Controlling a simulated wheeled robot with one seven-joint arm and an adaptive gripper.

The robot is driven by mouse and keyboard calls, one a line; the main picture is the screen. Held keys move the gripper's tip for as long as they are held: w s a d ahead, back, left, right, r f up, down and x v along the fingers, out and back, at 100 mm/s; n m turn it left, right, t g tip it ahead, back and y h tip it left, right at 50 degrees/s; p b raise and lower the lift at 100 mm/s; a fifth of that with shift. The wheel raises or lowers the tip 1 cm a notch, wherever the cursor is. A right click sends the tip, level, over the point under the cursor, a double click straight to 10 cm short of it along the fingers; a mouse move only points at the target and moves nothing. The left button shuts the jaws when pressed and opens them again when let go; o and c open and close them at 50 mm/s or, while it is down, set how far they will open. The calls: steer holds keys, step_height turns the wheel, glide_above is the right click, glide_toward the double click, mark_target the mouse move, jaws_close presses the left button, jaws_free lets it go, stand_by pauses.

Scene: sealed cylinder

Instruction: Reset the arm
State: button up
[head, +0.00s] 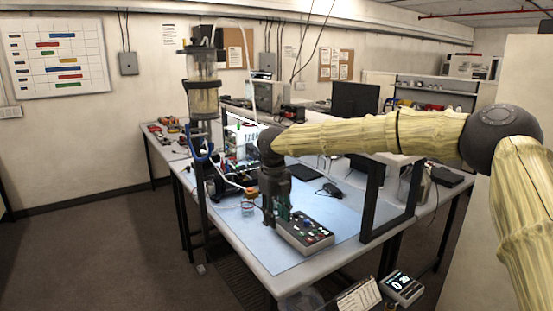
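My arm (360,135), in a yellowish sleeve, comes in from the right and reaches over the bench. My gripper (271,222) hangs down at the arm's end, dark and small, at the back-left end of a control box (305,233) with several buttons. Whether its fingers touch the box or hold anything cannot be made out. A clear cylinder (203,92) with dark end fittings stands upright on a dark post to the left of my gripper.
The bench (262,268) has a blue mat (340,220). A dark frame (376,200) stands at its right side, below my forearm. A black monitor (355,100) is behind. A small display unit (401,288) is at the front. The floor (110,250) at left is clear.

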steer(key=s+d+f+n+t+h+b, duration=0.1)
steer(key=d+f+n+h, duration=0.15)
steer(key=f, duration=0.85)
steer(key=s+d+f+n+t+h+b, duration=0.1)
steer(key=d+f+n+t, duration=0.2)
steer(key=f, duration=0.9)
steer(key=s+d+f+n+t+b, duration=0.1)
steer(key=s+d+f+n, duration=0.4)
steer(key=f, duration=0.4)
steer(key=s+d+f+n, duration=0.2)
steer(key=s+f+n, duration=0.3)
steer(key=s+f, duration=0.3)
steer(key=s+d+f+n+g+y+b, duration=0.1)
steer(key=s+d+f+n, duration=0.15)
steer(key=s+f, duration=0.4)
steer(key=s+d+f+n+y, duration=0.2)
steer(key=s+f+n, duration=0.2)
steer(key=s, duration=0.5)
steer(key=s+d+n+g, duration=0.2)
steer(key=s+n, duration=0.1)
steer(key=s, duration=0.7)
steer(key=s+d+f+n+g+y+b, duration=0.1)
steer(key=s+d+n+g, duration=0.1)
steer(key=s, duration=0.9)
steer(key=shift+d+f+n, duration=0.3)
steer(key=shift+d+n, duration=0.4)
steer(key=shift+d, duration=0.1)
